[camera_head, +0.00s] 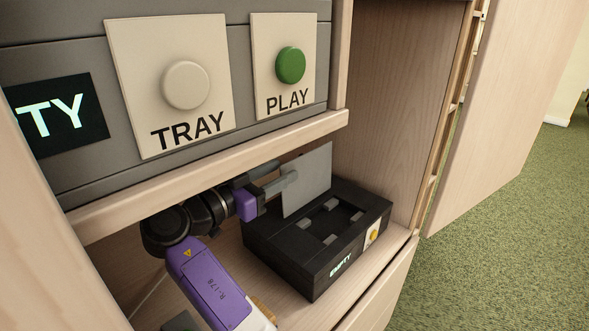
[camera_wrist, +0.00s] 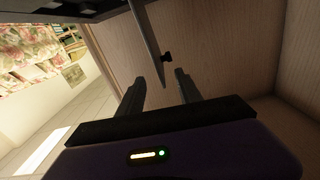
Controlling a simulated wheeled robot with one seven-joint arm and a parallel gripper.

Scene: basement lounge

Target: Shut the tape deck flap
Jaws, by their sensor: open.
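The black tape deck (camera_head: 312,275) sits on the lower shelf, with "EMPTY" lit on its front and a yellow button at the right. Its grey flap (camera_head: 312,180) stands up, open, at the deck's back left, and the well below is uncovered and looks empty. My gripper (camera_head: 288,180) reaches in from the left, its fingers close beside the flap's left side. In the wrist view, my gripper (camera_wrist: 160,76) is open, and the flap (camera_wrist: 146,42) shows nearly edge-on, running down toward the space between the fingertips. I cannot tell whether they touch.
Above is a grey unit (camera_head: 240,85) with TRAY and PLAY buttons, over a wooden shelf edge (camera_head: 220,170) close above my arm. The cabinet's side wall (camera_head: 390,100) stands right of the deck. An open door (camera_head: 500,110) and green carpet lie farther right.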

